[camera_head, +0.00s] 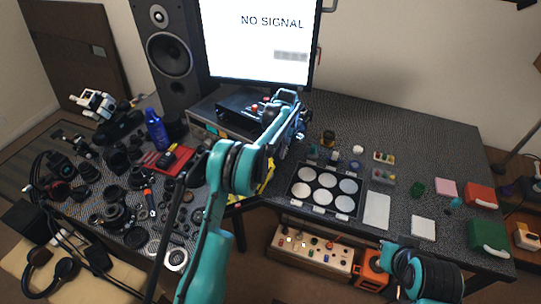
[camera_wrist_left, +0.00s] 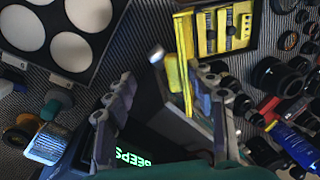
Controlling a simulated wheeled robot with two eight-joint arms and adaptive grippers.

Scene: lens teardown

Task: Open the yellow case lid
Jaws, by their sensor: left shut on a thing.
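The yellow case (camera_wrist_left: 240,32) lies on the dark bench in the left wrist view, open, with small tools or parts in its tray. Its yellow lid (camera_wrist_left: 184,52) stands up, seen nearly edge-on, beside the tray. My left gripper (camera_wrist_left: 163,82) has the lid's lower part close against its right finger and is shut on it; the exact contact is hard to see. In the head view the left gripper (camera_head: 288,112) is in front of the monitor, and only slivers of the yellow case (camera_head: 266,176) show behind my arm. My right arm shows at lower right, its jaws out of view.
A black tray of pale discs (camera_head: 324,211) lies right of the arm. Lens parts crowd the left bench, with a blue bottle (camera_head: 156,130) and red tray (camera_head: 166,162). The monitor (camera_head: 256,45) and speaker (camera_head: 172,50) stand behind. White pads (camera_head: 376,210) lie at right.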

